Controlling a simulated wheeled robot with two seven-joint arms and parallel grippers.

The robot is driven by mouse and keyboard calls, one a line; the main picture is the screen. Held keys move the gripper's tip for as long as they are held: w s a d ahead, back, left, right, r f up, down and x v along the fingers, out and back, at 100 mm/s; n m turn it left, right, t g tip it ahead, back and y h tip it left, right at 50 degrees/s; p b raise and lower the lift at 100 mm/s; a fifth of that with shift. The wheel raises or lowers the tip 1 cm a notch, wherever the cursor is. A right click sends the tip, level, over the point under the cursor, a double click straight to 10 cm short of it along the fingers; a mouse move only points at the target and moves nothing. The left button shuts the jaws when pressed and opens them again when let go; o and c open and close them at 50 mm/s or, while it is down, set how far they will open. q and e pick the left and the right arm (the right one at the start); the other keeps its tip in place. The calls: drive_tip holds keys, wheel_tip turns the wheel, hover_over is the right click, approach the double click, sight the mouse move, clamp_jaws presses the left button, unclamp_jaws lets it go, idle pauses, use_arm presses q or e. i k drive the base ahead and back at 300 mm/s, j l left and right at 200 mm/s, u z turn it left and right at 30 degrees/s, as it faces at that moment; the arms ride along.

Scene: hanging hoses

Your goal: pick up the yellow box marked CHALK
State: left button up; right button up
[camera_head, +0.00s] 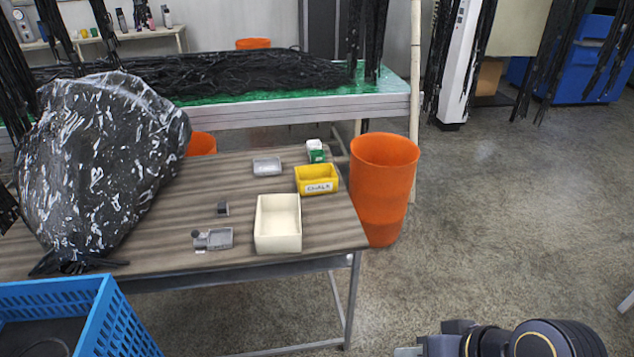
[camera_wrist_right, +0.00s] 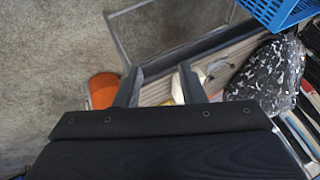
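The yellow box (camera_head: 317,187) carries a white label reading CHALK. In the head view it sits upright near the back right of the wooden-topped table (camera_head: 150,240), behind a cream bin (camera_head: 278,240). My right gripper shows at the bottom edge of the head view (camera_head: 408,351), to the right of the table and well apart from the box. In the right wrist view the fingers of my right gripper (camera_wrist_right: 160,70) are spread with a gap between them, and nothing is held. The table lies beyond them. My left gripper is in neither view.
An orange bin (camera_head: 384,190) stands at the table's right side. A green and white carton (camera_head: 315,152), a grey tray (camera_head: 267,166) and small grey parts (camera_head: 213,239) lie near the box. A large black bag (camera_head: 95,165) covers the table's left. A blue crate (camera_head: 115,325) is in front. Open floor lies right.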

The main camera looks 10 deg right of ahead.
sight(321, 178)
drive_tip(key=i+u, duration=0.3)
drive_tip(key=i, duration=0.15)
drive_tip(key=i+l+u, duration=0.2)
drive_tip(key=i+u, duration=0.15)
drive_tip(key=i+l+u, duration=0.3)
drive_tip(key=i, duration=0.2)
